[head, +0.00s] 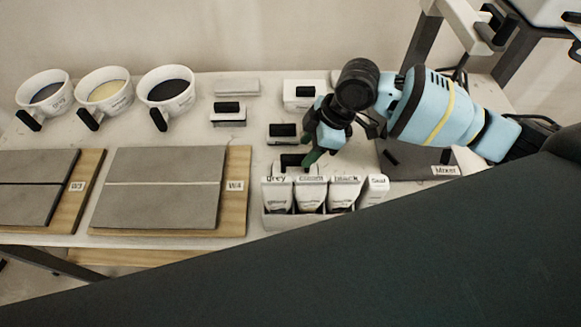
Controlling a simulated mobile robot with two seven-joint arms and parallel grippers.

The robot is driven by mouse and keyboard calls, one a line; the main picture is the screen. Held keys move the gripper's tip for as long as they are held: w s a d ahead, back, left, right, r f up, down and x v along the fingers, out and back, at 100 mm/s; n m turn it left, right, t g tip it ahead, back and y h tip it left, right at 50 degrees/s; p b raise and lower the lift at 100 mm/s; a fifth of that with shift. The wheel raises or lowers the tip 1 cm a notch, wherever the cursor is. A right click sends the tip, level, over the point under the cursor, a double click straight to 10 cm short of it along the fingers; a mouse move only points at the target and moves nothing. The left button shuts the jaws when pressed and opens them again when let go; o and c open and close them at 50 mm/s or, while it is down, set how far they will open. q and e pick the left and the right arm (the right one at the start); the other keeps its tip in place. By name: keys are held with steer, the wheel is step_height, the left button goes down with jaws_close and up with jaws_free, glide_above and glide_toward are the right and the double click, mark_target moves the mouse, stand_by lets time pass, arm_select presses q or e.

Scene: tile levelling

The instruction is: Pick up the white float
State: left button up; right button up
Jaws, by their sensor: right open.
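Several small blocks with black handles, which look like floats, stand on the table. A white float (228,121) is left of centre, and another white one (298,101) is at the back. A third float (282,142) lies between them and the bag holder. A fourth float (283,170) is just behind the bags, partly hidden by them and by my gripper. I cannot tell which one is the white float meant. My right gripper (316,155), with green fingertips, points down, open, close to the fourth float's handle. Contact cannot be told. My left gripper is out of view.
A holder (290,222) with labelled bags stands at the front, close to my right gripper. Tile boards (160,185) lie at left. Handled buckets (167,88) line the back left. A dark mat (410,165) is at right. My dark body part covers the foreground.

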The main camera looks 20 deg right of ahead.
mark_target(296, 157)
steer(key=shift+w+a+r+x, duration=0.1)
steer(key=shift+a+x, duration=0.05)
steer(key=shift+x, duration=1.1)
steer(key=shift+w+a+r+x, duration=0.1)
steer(key=shift+a+x, duration=0.05)
steer(key=shift+x, duration=1.1)
steer(key=shift+a+x, duration=0.15)
steer(key=shift+x, duration=1.05)
steer(key=shift+c, duration=0.5)
jaws_close()
